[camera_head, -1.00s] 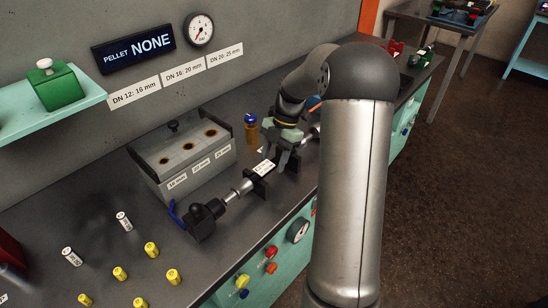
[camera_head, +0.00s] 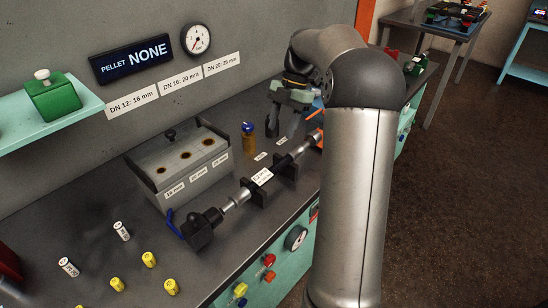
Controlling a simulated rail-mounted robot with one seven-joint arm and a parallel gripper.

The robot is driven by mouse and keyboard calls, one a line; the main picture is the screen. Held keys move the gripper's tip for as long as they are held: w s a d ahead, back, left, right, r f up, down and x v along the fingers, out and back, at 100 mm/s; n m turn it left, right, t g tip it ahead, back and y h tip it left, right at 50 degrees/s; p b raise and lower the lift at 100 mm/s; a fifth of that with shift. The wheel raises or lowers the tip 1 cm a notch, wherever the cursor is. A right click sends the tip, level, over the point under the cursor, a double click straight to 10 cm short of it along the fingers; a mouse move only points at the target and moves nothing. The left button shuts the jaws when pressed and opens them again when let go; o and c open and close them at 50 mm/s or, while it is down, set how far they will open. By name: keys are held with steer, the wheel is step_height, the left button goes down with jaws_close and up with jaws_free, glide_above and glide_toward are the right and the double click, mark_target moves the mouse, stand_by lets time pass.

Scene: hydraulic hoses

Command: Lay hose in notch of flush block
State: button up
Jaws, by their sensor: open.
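The hose (camera_head: 262,177), with a white label and silver end fittings, lies across two black notched supports. One black support (camera_head: 257,193) is nearer and the other (camera_head: 287,165) is farther right. The hose's left end (camera_head: 229,206) points at a black block with a blue lever (camera_head: 201,227); I cannot tell whether they are joined. My gripper (camera_head: 286,135) is open above and behind the hose's right part, with its dark fingers spread, holding nothing visible.
A grey box with three holes (camera_head: 187,165) stands behind the hose, with an amber bottle (camera_head: 249,138) to its right. A green block (camera_head: 52,95) sits on a wall shelf.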

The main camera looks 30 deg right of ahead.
steer(key=s+a+m+h, duration=0.3)
steer(key=s+a+m, duration=0.7)
steer(key=a, duration=0.4)
steer(key=s+a+f+m+t, duration=0.1)
steer(key=s+a+f+m, duration=0.1)
steer(key=s+m, duration=0.4)
steer(key=s+a+f+m+t+h, duration=0.1)
steer(key=s+a+f+m, duration=0.2)
steer(key=s, duration=0.7)
step_height(320, 180, down, 2)
steer(key=m, duration=0.2)
steer(key=shift+a+m, duration=0.2)
steer(key=shift+m, duration=0.2)
